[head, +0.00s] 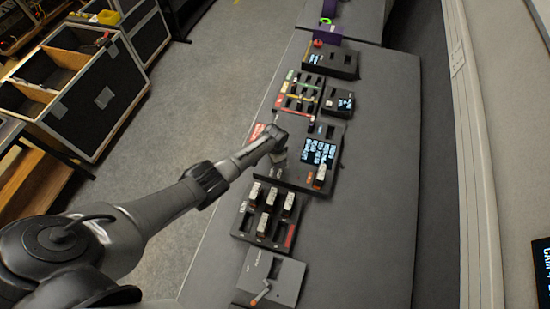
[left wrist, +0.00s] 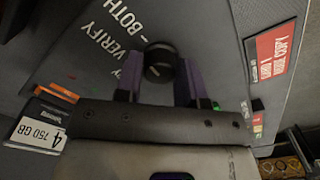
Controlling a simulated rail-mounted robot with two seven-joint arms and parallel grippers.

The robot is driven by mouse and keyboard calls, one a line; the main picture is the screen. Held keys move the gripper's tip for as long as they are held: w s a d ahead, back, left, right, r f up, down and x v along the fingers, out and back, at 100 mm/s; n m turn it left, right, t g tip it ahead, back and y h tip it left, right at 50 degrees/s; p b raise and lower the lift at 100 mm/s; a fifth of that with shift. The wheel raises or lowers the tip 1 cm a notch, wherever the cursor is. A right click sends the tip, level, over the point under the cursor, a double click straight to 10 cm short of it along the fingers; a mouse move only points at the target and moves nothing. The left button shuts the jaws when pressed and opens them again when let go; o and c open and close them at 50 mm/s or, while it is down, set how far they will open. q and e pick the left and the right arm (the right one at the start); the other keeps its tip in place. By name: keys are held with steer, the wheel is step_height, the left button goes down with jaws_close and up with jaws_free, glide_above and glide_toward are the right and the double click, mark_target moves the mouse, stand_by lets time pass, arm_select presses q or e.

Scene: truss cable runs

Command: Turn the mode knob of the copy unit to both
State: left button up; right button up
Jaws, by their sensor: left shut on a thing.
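The copy unit (head: 292,177) is a dark box on the long grey table, with a lit text screen (head: 318,151) and a drive (head: 320,173) in it. My left arm reaches in from the left, and its gripper (head: 278,154) is at the unit's left part. In the left wrist view the round black mode knob (left wrist: 160,62) sits between the purple-grey fingers of my left gripper (left wrist: 161,78), which is shut on it. The printed words VERIFY and BOTH show beside the knob on the panel (left wrist: 75,65). The knob's pointer cannot be made out. My right gripper is not in view.
A drive rack (head: 243,221) and a grey box with an orange lever (head: 285,281) stand nearer. A coloured slot rack (head: 288,103), a small screen unit (head: 340,102) and a black case (head: 340,63) stand farther off. The table's right side is clear.

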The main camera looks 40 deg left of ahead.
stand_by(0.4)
arm_select(q)
steer(key=o, duration=0.9)
steer(key=shift+o, duration=0.2)
steer(key=shift+r, duration=0.25)
step_height(320, 180, up, 13)
steer(key=p, duration=0.2)
steer(key=shift+r+p, duration=0.15)
steer(key=shift+p, duration=0.25)
